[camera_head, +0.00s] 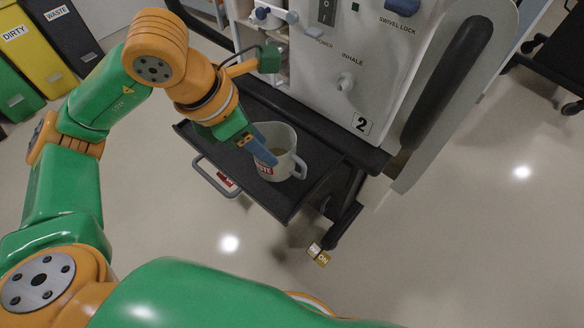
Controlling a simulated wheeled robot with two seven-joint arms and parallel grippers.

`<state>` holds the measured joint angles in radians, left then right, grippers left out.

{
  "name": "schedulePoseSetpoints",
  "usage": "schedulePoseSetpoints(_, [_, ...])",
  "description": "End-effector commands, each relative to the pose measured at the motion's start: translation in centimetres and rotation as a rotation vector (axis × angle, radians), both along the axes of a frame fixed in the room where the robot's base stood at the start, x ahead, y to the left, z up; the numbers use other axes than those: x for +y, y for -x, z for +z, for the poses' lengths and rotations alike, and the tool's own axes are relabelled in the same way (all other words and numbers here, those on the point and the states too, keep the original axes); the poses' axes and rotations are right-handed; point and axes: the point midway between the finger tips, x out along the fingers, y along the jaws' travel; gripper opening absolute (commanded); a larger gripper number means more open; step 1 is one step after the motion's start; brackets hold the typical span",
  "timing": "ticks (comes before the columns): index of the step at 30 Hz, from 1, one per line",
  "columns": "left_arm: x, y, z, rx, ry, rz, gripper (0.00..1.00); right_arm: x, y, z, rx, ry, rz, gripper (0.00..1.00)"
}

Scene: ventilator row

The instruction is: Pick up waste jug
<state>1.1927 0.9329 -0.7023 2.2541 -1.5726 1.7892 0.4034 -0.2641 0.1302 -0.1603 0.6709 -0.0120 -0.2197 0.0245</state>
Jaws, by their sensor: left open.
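The waste jug (283,167) is a white mug-like jug with a red label and a handle on its right side. It stands upright on the black tray shelf (318,160) at the front of the machine. My left gripper (268,106) is open, its fingers spread wide and nothing held between them. Its lower, blue-tipped finger overlaps the jug's left rim in the picture; I cannot tell whether it touches the jug or reaches inside. The upper finger is beside the machine's front. My right gripper is out of view.
A handle (212,182) juts from the shelf's front. Yellow (30,50) and dark (68,35) bins stand at the far left.

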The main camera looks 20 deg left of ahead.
Motion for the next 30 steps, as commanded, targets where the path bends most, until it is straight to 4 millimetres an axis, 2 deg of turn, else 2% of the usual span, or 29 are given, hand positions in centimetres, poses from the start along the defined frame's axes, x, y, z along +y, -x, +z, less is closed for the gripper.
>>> schedulePoseSetpoints(1, [-0.3, -0.2, -1.5, 0.007, -0.001, -0.003, 0.48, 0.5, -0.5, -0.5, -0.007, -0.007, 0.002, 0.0])
schedulePoseSetpoints(3, [-0.8, -0.6, -2.9, 0.008, 0.003, -0.002, 0.48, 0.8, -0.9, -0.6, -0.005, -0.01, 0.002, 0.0])
schedulePoseSetpoints(8, [-1.4, -1.2, -4.9, 0.007, 0.004, -0.002, 0.48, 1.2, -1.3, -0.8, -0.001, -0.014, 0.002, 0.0])
schedulePoseSetpoints(12, [-2.3, -2.0, -7.9, 0.01, 0.006, -0.005, 0.48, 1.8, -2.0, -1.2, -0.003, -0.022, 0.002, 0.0])
schedulePoseSetpoints(15, [-2.8, -2.5, -9.4, 0.009, 0.006, -0.002, 0.48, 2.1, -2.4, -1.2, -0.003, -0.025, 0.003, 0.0])
schedulePoseSetpoints(23, [-3.0, -2.8, -9.8, 0.005, 0.005, -0.003, 0.48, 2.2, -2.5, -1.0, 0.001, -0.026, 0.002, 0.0])
schedulePoseSetpoints(24, [-3.0, -2.8, -9.8, 0.005, 0.005, -0.003, 0.42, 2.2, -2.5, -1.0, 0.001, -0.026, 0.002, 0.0])
schedulePoseSetpoints(29, [-3.0, -2.8, -9.8, 0.005, 0.005, -0.003, 0.0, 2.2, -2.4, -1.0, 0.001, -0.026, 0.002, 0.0])
schedulePoseSetpoints(30, [-3.0, -2.8, -9.8, 0.006, 0.006, -0.003, 0.0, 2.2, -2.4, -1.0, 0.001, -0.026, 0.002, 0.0])
